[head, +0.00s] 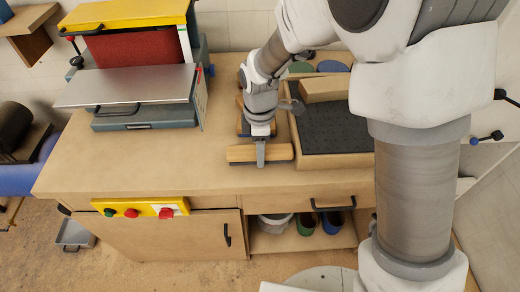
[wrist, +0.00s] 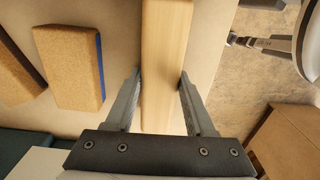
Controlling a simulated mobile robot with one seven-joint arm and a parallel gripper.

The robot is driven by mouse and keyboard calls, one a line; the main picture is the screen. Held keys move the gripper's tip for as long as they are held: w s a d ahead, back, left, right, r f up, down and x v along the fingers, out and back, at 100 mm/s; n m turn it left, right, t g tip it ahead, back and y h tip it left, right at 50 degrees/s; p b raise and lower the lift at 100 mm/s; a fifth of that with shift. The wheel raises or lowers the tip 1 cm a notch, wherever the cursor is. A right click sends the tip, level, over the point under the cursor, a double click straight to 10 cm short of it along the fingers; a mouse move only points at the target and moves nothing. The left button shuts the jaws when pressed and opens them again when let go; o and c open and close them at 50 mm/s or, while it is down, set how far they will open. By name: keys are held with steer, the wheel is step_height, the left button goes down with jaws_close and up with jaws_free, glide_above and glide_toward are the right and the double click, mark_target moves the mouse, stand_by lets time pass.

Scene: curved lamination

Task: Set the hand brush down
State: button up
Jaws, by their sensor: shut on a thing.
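The hand brush (head: 241,154) is a long pale wooden bar with a darker underside, lying crosswise near the front of the workbench (head: 150,165). My gripper (head: 260,156) comes down on it from above and is shut on its middle. In the wrist view the wooden bar (wrist: 166,45) runs between the two fingers of my gripper (wrist: 160,88). The brush looks level and at or just above the bench top. I cannot tell whether it touches, and its bristles are mostly hidden.
Two cork blocks, one with a blue edge (wrist: 70,68), lie beside the brush. A dark-matted tray (head: 335,130) holding a wooden block (head: 325,88) is close on the right. A machine with a metal table (head: 125,86) stands left. The bench front left is clear.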

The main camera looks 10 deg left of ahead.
steer(key=shift+f, duration=0.15)
steer(key=o, duration=1.3)
step_height(320, 180, up, 12)
steer(key=p, duration=0.3)
steer(key=s+d+r+m+t, duration=0.2)
steer(key=s+d+r+m, duration=0.1)
steer(key=d+r+m, duration=0.75)
steer(key=s+d+r+m+t, duration=0.2)
steer(key=s+d+m+t, duration=0.1)
steer(key=s+d+m, duration=0.7)
steer(key=shift+s+d+t, duration=0.3)
steer(key=shift+s+d, duration=0.2)
steer(key=shift+d, duration=0.65)
